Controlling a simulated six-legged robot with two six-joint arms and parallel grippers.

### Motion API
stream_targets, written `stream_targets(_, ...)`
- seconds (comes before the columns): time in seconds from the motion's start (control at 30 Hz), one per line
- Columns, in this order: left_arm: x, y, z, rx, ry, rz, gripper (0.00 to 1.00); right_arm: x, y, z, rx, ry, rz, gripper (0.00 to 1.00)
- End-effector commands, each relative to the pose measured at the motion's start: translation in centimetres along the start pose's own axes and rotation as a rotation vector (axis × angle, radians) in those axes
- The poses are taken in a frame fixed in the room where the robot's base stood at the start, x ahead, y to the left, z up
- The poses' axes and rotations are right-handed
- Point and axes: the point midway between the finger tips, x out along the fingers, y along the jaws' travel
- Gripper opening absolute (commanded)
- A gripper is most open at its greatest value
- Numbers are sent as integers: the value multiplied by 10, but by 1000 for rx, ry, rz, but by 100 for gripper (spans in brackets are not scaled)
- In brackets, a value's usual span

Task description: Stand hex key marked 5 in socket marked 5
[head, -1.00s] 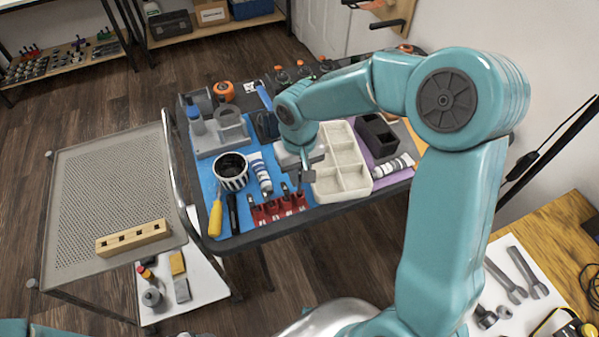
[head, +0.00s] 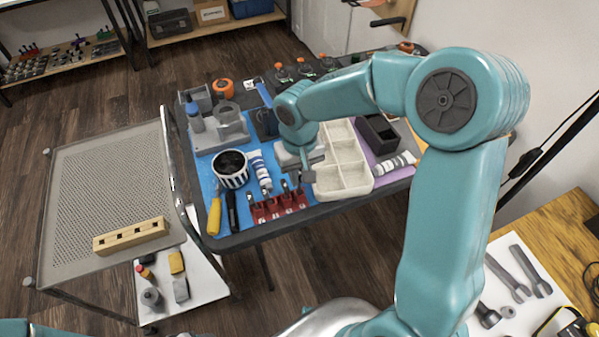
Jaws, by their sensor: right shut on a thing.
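A red holder (head: 278,207) with several dark keys standing in its slots lies at the front edge of the blue mat. My right gripper (head: 307,176) is just above and behind its right end, beside the white tray. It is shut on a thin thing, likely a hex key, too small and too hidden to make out. A wooden block (head: 131,236) with several dark square sockets lies on the perforated cart top at left. The markings on keys and sockets are too small to read. My left gripper is out of view.
The white compartment tray (head: 343,183) stands right of the gripper. A striped cup (head: 232,172), a tube (head: 260,172) and a yellow-handled screwdriver (head: 214,215) lie left of it. The perforated cart top (head: 100,175) is clear behind the wooden block. A floor gap separates cart and table.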

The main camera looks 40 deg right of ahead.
Motion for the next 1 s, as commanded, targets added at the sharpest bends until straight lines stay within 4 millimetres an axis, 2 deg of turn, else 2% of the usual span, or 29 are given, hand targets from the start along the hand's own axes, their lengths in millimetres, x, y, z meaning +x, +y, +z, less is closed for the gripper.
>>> stream_targets(0.7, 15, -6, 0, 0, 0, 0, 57, 18, 0, 0, 0, 0, 0, 0)
stream_targets(1.0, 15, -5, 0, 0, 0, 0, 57, 18, 0, 0, 0, 0, 0, 0)
